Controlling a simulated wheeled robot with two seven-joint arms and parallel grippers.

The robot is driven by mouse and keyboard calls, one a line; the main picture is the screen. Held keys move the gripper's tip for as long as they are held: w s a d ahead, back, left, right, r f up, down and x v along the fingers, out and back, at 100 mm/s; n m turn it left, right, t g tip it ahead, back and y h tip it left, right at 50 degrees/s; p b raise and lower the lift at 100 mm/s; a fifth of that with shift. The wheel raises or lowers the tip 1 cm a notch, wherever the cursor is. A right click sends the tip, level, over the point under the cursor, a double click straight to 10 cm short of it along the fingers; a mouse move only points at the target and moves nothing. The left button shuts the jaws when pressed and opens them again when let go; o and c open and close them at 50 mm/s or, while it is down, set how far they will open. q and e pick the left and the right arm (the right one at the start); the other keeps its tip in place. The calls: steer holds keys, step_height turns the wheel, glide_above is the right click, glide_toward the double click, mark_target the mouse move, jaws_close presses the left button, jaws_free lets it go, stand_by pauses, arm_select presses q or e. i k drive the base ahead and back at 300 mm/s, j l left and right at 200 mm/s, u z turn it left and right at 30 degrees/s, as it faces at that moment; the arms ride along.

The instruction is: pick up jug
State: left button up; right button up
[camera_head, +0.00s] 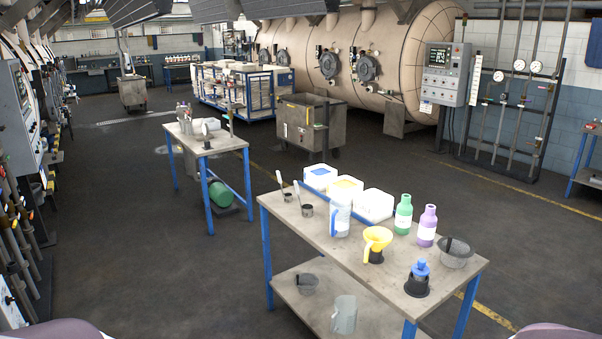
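A pale, translucent jug (340,216) stands upright on the top of the near table (320,240), left of a yellow funnel. A second grey jug-like vessel (344,314) stands on that table's lower shelf. I cannot tell which of the two the task means. Neither of my grippers is in view.
Near the jug are a yellow funnel (377,240), a green bottle (403,214), a purple bottle (427,226), a metal pot (457,252), a blue-topped item (418,278) and white tubs (374,205). Floor left of the table is clear.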

mark_target(340, 208)
steer(key=i+j+u, duration=0.15)
steer(key=i+u, duration=0.2)
steer(key=i, duration=0.6)
steer(key=i+l+u, duration=0.1)
steer(key=i+u, duration=0.25)
steer(key=i, duration=0.65)
steer(key=i+l+z, duration=0.1)
steer(key=z, duration=0.4)
steer(key=i+z, duration=0.35)
steer(key=z, duration=0.15)
steer(key=i+j+z, duration=0.15)
steer(key=z, duration=0.35)
steer(key=i+j+z, duration=0.2)
steer(key=z, duration=0.3)
steer(key=i+z, duration=0.45)
steer(key=k+j, duration=0.05)
